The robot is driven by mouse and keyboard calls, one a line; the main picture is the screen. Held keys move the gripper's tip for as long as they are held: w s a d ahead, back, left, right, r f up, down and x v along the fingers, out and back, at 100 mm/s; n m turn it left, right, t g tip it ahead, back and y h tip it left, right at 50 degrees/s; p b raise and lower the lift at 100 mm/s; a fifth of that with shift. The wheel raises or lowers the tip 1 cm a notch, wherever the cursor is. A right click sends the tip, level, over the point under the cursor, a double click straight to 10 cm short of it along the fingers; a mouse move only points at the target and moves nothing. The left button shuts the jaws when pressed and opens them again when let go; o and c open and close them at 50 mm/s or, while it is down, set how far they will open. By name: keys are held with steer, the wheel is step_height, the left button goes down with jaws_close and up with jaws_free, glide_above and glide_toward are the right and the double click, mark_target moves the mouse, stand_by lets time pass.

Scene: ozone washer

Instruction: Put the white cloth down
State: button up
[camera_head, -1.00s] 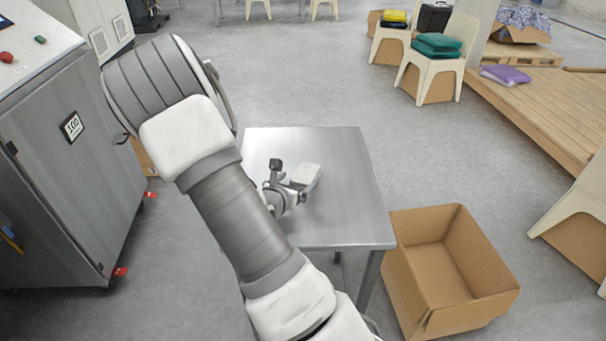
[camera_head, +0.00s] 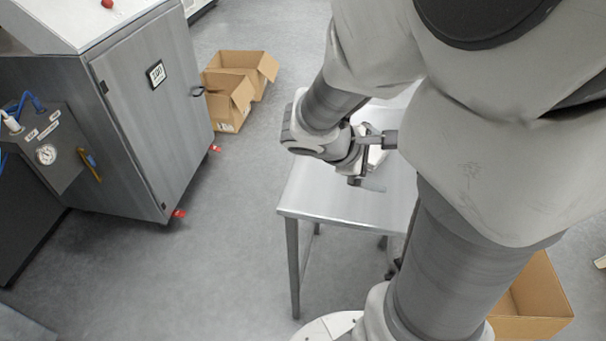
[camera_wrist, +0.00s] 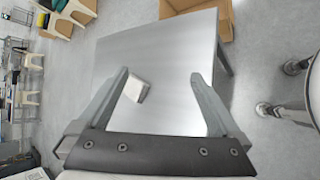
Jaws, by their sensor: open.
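The white cloth (camera_wrist: 136,88) is a small folded block lying on the metal table (camera_wrist: 165,50). In the wrist view it shows between the fingers of my gripper (camera_wrist: 159,78), close beside the left finger. The fingers are wide apart, and nothing is clamped between them. In the head view my gripper (camera_head: 376,163) is over the table (camera_head: 335,206), and only a bit of the cloth (camera_head: 377,156) shows behind it. I cannot tell whether the left finger touches the cloth.
A grey metal cabinet (camera_head: 150,110) stands at the left. Open cardboard boxes (camera_head: 232,95) lie on the floor behind the table, and another box (camera_head: 535,300) is at the lower right. My arm hides much of the table. The floor between cabinet and table is clear.

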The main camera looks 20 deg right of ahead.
steer(key=s+a+r+m+t+y, duration=0.2)
steer(key=s+a+r+m+y, duration=0.1)
steer(key=a, duration=0.6)
steer(key=s+a+r+m+t+y, duration=0.2)
steer(key=s+a+r+m+y, duration=0.2)
steer(key=a, duration=0.5)
step_height(320, 180, up, 2)
steer(key=m+y, duration=0.2)
steer(key=shift+a+r+y, duration=0.15)
steer(key=shift+a+y, duration=0.15)
steer(key=shift+s, duration=0.1)
step_height(320, 180, up, 8)
steer(key=p, duration=0.7)
steer(key=shift+f+p, duration=0.2)
steer(key=shift+p, duration=0.1)
